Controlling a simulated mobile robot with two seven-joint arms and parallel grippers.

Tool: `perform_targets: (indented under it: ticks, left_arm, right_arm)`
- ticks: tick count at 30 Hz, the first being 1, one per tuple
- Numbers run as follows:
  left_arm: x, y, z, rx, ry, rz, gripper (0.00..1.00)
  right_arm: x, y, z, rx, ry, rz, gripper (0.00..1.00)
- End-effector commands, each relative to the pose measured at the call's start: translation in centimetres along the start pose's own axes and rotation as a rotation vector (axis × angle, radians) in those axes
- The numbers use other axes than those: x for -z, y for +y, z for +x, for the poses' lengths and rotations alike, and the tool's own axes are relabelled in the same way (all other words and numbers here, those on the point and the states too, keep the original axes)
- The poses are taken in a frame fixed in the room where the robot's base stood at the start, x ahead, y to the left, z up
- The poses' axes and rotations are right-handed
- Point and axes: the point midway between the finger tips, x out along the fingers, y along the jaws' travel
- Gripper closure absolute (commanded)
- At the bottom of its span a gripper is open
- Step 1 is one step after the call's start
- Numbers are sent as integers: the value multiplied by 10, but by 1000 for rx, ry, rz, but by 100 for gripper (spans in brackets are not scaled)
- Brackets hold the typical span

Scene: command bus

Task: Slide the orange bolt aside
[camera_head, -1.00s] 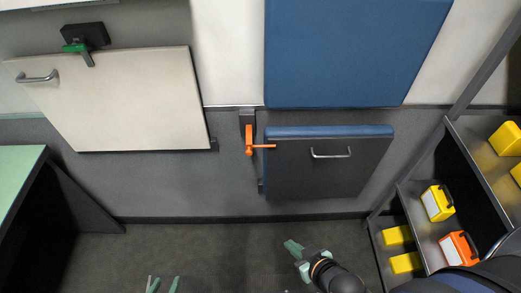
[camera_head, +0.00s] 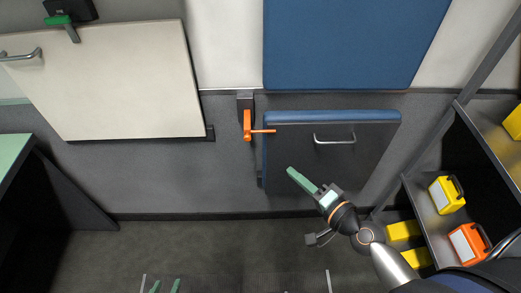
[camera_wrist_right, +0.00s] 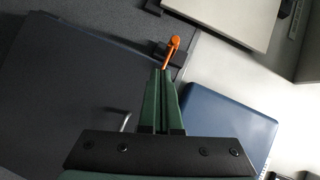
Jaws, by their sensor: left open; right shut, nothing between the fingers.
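The orange bolt (camera_head: 247,126) sits on a dark bracket on the wall. Its thin rod points right across the left edge of the dark folded seat panel (camera_head: 325,160). The bolt also shows in the right wrist view (camera_wrist_right: 171,50), just beyond the fingertips. My right gripper (camera_head: 291,171) is shut and empty, below and right of the bolt in the head view and apart from it. In the right wrist view its green fingers (camera_wrist_right: 160,72) are together and point toward the bolt. My left gripper (camera_head: 165,284) is open at the bottom edge, far from the bolt.
A blue backrest (camera_head: 350,40) is above the seat panel, which has a metal handle (camera_head: 335,138). A cream panel (camera_head: 120,85) with a green latch (camera_head: 60,20) is at the left. Shelves with yellow and orange boxes (camera_head: 467,243) stand at the right.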

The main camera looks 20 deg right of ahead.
Motion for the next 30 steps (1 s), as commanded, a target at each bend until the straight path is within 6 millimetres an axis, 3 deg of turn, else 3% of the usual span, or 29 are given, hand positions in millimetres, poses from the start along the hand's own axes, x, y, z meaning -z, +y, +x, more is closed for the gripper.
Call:
perform_targets:
  ticks: [6,20,30]
  left_arm:
    - [-4,0,7,-2,7,1,50]
    - [0,1,5,-3,12,1,50]
    - [13,-2,-6,4,22,2,50]
  right_arm:
    - [19,-12,5,67,35,162,100]
    - [20,-14,8,72,37,176,100]
    - [23,-20,55,73,37,176,100]
